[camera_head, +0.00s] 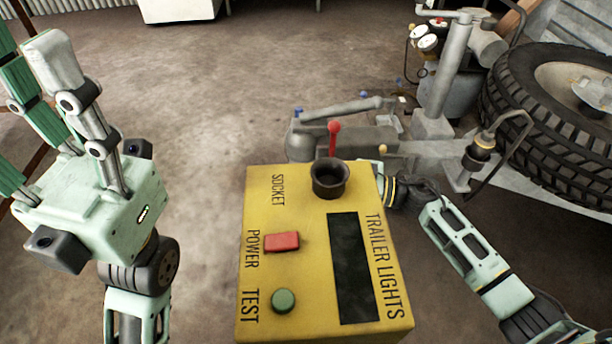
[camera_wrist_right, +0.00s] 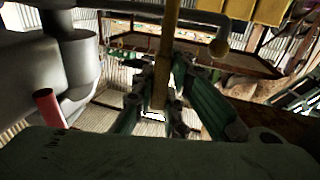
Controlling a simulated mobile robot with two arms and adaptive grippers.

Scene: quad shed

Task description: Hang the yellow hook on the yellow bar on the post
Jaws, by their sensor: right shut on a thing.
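My left gripper (camera_head: 30,62) is at the left of the head view, fingers up and apart, with nothing between them. My right arm comes in from the lower right; its gripper is hidden behind a yellow box in the head view. In the right wrist view the right gripper (camera_wrist_right: 160,88) is shut on a narrow upright yellow piece (camera_wrist_right: 167,45). It looks like the yellow hook's stem; no bend shows clearly. The yellow bar and its post cannot be surely told.
The yellow trailer-lights box (camera_head: 305,270) fills the near middle, with a socket, red switch and green button. Behind it are a grey trailer hitch (camera_head: 355,137) and a red-topped lever (camera_head: 333,135). A tyre (camera_head: 550,110) stands at right. The floor at centre-left is clear.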

